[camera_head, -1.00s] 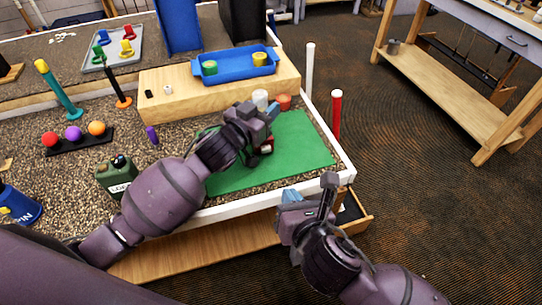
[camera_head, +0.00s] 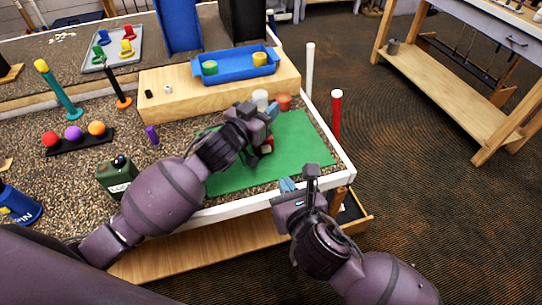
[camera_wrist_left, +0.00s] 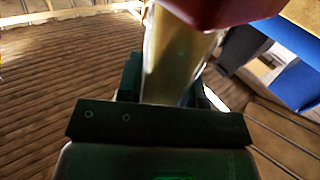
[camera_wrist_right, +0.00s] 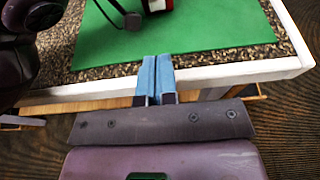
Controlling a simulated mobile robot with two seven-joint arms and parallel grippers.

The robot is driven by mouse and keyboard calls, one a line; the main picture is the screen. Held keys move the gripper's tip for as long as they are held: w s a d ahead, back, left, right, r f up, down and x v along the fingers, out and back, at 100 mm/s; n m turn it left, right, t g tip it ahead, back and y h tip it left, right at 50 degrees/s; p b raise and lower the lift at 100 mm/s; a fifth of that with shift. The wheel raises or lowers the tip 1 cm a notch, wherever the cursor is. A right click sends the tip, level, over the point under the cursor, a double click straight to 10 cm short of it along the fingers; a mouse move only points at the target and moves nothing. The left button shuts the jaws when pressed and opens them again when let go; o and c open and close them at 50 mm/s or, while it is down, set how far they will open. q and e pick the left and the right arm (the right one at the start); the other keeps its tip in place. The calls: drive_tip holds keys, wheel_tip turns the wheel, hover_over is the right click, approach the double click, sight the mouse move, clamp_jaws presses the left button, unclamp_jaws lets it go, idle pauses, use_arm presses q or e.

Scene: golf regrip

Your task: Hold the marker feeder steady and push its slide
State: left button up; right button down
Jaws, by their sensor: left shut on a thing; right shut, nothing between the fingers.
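The marker feeder (camera_head: 267,147) shows as a small red and pale piece over the green mat, mostly hidden behind my left gripper (camera_head: 268,128). My left gripper is shut on it. In the left wrist view, a shiny pale gold body (camera_wrist_left: 175,55) rises from between the fingers, with a red part (camera_wrist_left: 222,8) above it. In the right wrist view, a red and white part of the feeder (camera_wrist_right: 157,5) shows at the top edge. My right gripper (camera_head: 288,185) is shut and empty at the table's front edge, apart from the feeder. The slide cannot be made out.
The green mat (camera_head: 300,150) lies at the table's right front corner. A white table rim (camera_head: 232,207) runs along the front. A red post (camera_head: 336,115) stands at the right edge.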

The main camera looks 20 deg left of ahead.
sight(268, 150)
drive_tip(key=x, duration=0.9)
drive_tip(key=shift+w+a+r, duration=0.15)
drive_tip(key=shift+r, duration=0.2)
drive_tip(key=shift+w+a, duration=0.35)
drive_tip(key=shift+w, duration=0.2)
drive_tip(key=shift+w, duration=0.1)
drive_tip(key=shift+w+a, duration=0.5)
drive_tip(key=shift+w, duration=0.2)
drive_tip(key=shift+s, duration=0.1)
drive_tip(key=shift+s+d, duration=0.2)
drive_tip(key=f+v, duration=0.1)
drive_tip(key=v, duration=1.2)
drive_tip(key=shift+s, duration=0.25)
